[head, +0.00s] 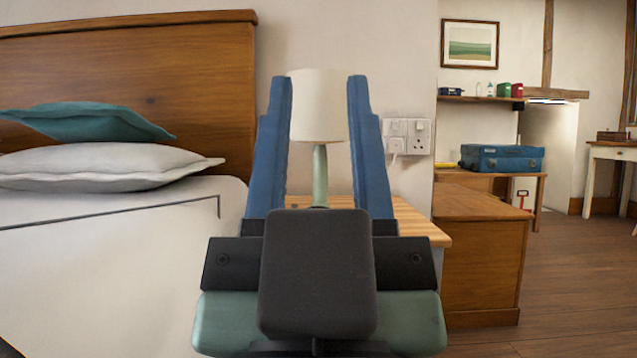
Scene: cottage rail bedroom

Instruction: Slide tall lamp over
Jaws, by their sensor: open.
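The tall lamp (319,110) stands upright on a light wooden bedside table (425,228). It has a cream shade and a pale green stem (320,176). My gripper (318,84) is open, with its two blue fingers raised on either side of the lamp in the head view. The shade shows between the fingertips. I cannot tell from this view whether the fingers reach the lamp or stay in front of it. The lamp's base is hidden behind my gripper's dark body.
A bed (110,260) with a grey pillow (100,166), a teal cushion (90,121) and a wooden headboard (130,85) is at left. Wall sockets (408,134) with a plug are right of the lamp. A wooden chest (482,255) stands at right. Some tabletop right of my gripper is bare.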

